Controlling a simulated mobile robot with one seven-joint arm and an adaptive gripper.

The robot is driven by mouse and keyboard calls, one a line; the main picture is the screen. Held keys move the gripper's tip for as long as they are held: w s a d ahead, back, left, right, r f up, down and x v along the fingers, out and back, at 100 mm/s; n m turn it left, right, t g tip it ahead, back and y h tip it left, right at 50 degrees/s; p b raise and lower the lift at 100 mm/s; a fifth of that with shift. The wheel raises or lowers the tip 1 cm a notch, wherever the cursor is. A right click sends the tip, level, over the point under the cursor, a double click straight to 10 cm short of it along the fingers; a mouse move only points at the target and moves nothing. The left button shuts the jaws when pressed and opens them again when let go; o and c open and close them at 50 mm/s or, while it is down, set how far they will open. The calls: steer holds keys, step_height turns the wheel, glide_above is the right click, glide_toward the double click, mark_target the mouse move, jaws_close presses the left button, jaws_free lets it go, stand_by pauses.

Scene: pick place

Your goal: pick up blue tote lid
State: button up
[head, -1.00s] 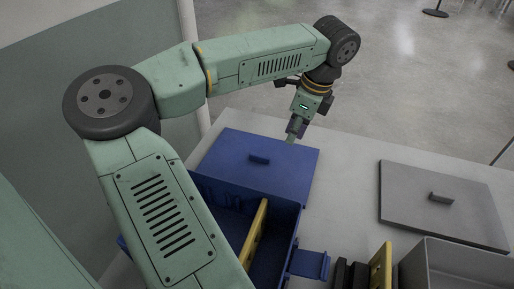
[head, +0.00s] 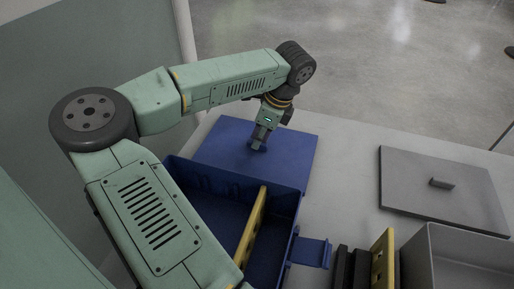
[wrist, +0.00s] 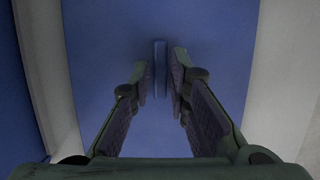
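The blue tote lid (head: 292,158) lies flat on the table behind the blue tote (head: 298,207). My gripper (head: 257,146) is low over the middle of the lid, at its handle, and covers most of the handle in the head view. In the wrist view the lid (wrist: 215,40) fills the middle. Its thin upright handle (wrist: 160,68) stands between the two fingertips of my gripper (wrist: 161,75). A gap shows on each side of the handle, so the fingers are open around it and not closed on it.
The blue tote holds a yellow divider (head: 252,226). A grey lid (head: 440,190) lies at the right, behind a grey tote (head: 455,250). Black and yellow parts (head: 380,262) stand between the totes. Bare table (head: 345,190) shows between the two lids.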

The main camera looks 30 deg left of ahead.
steer(key=shift+a+f, duration=0.1)
steer(key=shift+f, duration=0.3)
steer(key=shift+c, duration=0.2)
jaws_close()
